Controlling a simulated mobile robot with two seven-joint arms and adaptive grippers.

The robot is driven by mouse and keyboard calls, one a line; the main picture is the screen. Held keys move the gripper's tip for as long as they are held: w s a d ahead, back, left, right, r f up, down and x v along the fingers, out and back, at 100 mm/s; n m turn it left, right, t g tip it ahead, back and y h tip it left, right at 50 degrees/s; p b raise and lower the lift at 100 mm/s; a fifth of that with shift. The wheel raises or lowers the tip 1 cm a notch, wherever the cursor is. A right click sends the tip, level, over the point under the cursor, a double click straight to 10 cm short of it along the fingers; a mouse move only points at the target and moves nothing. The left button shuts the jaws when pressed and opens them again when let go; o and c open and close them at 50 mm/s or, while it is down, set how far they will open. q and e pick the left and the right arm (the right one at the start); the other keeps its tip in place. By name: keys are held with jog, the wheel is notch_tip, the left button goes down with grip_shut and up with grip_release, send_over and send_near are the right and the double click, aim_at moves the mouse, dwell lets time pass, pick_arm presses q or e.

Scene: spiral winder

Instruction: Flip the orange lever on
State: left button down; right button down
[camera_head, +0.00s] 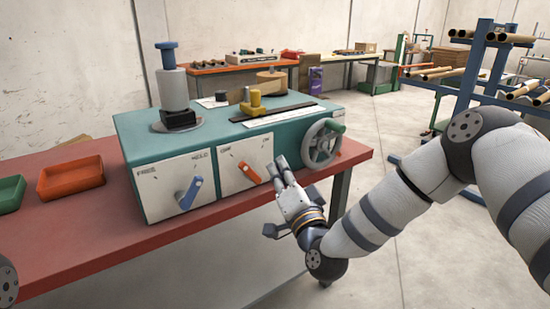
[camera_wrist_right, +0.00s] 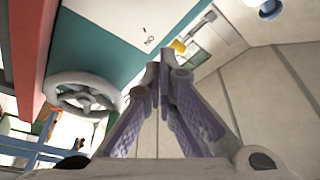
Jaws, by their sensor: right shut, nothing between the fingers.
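The orange lever (camera_head: 249,172) sits on a white panel on the front of the teal machine (camera_head: 230,130). The panel reads OFF at its upper left and ON at its upper right. The lever slants from upper left to lower right. My right gripper (camera_head: 280,163) is shut and empty, just right of the panel and in front of the machine; I cannot tell how far its tips are from the lever. In the right wrist view, the shut fingertips (camera_wrist_right: 159,72) are near the panel's ON mark, and the lever does not show. My left gripper is not in view.
A blue lever (camera_head: 189,194) is on the panel left of the orange one. A grey handwheel (camera_head: 323,145) with a green handle stands close right of my gripper; it also shows in the wrist view (camera_wrist_right: 82,93). The red bench (camera_head: 75,240) holds an orange tray (camera_head: 70,187).

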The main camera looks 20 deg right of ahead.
jog(key=v, duration=0.3)
jog(key=shift+s+d+f, duration=0.1)
jog(key=shift+s+f, duration=0.05)
jog(key=shift+s, duration=0.2)
